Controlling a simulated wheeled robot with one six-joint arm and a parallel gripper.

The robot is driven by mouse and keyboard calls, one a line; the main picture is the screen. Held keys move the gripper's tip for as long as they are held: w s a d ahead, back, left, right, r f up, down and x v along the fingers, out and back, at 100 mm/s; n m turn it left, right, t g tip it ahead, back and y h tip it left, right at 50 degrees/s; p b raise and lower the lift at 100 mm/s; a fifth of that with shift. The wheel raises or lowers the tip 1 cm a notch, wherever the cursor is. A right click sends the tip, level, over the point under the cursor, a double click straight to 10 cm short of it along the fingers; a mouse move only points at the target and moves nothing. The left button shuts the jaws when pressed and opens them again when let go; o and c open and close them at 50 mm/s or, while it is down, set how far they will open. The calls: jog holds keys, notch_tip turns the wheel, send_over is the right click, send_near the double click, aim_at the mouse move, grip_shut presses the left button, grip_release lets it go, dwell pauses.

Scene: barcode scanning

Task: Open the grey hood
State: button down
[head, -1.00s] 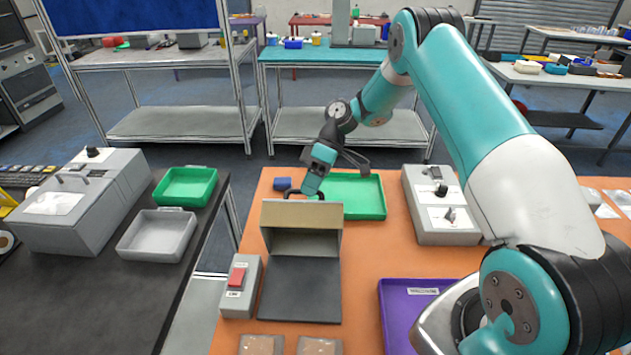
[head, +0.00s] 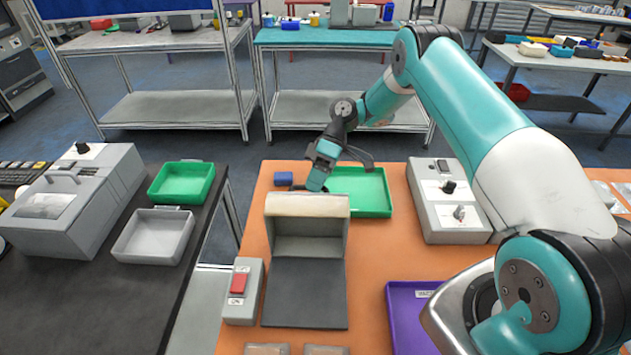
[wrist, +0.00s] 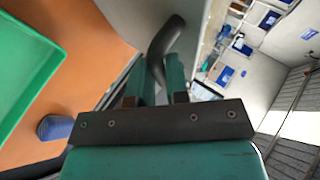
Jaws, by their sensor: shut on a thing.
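The grey hood (head: 308,238) stands raised at the back of its dark base plate (head: 304,292), on the orange table. Its open inside faces the front. My gripper (head: 311,187) is behind the hood's top edge, partly hidden by it. In the wrist view my gripper (wrist: 158,98) is shut on a dark curved handle (wrist: 165,42) between its fingers. How the handle joins the hood is hidden.
A grey control box (head: 444,219) and purple tray (head: 403,330) are to the right.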

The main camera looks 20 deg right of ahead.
jog(key=c, duration=1.1)
grip_release()
jog(key=shift+s+a+f, duration=0.15)
jog(key=shift+f, duration=0.1)
jog(key=shift+r, duration=0.1)
jog(key=shift+r, duration=0.35)
notch_tip(320, 180, up, 19)
jog(key=p, duration=1)
jog(key=shift+r+p, duration=0.15)
jog(key=shift+p, duration=0.15)
